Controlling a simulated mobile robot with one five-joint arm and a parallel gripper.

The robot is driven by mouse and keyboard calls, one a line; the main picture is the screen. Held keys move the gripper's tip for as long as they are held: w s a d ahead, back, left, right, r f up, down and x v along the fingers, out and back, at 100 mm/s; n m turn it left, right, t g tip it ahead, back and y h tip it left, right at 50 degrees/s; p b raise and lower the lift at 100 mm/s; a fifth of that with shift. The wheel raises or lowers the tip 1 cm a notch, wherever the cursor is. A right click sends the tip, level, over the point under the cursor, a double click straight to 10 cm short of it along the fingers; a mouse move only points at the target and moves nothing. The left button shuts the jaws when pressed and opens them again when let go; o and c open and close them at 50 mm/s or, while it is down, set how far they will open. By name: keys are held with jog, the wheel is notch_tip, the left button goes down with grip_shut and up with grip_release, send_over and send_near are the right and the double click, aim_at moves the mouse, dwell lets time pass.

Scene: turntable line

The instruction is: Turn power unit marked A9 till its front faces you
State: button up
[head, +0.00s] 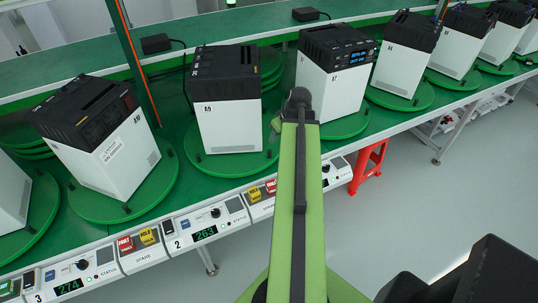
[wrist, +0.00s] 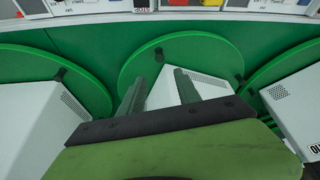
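The power unit that seems to be marked A9 (head: 229,123) is a white box with a black top, standing on a round green turntable (head: 190,158) left of my arm. Its small label is hard to read. The side towards me is plain white with a vent low at the right; no lit display shows on it. My gripper (head: 299,97) is at the end of the green arm, right of this unit, its fingers mostly hidden in the head view. In the wrist view my gripper (wrist: 172,72) has two fingers apart, over a white unit (wrist: 212,82) on a turntable; contact cannot be told.
Control panels (head: 205,226) with numbers, red and yellow buttons line the front edge. Open floor (head: 430,220) lies at right.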

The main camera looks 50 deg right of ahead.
aim_at(269, 151)
jog(key=b+x, duration=1.3)
jog(key=x, duration=0.2)
jog(key=shift+s+f, duration=0.1)
jog(key=shift+f, duration=0.05)
grip_shut()
jog(key=shift+a, duration=0.15)
dwell(0.5)
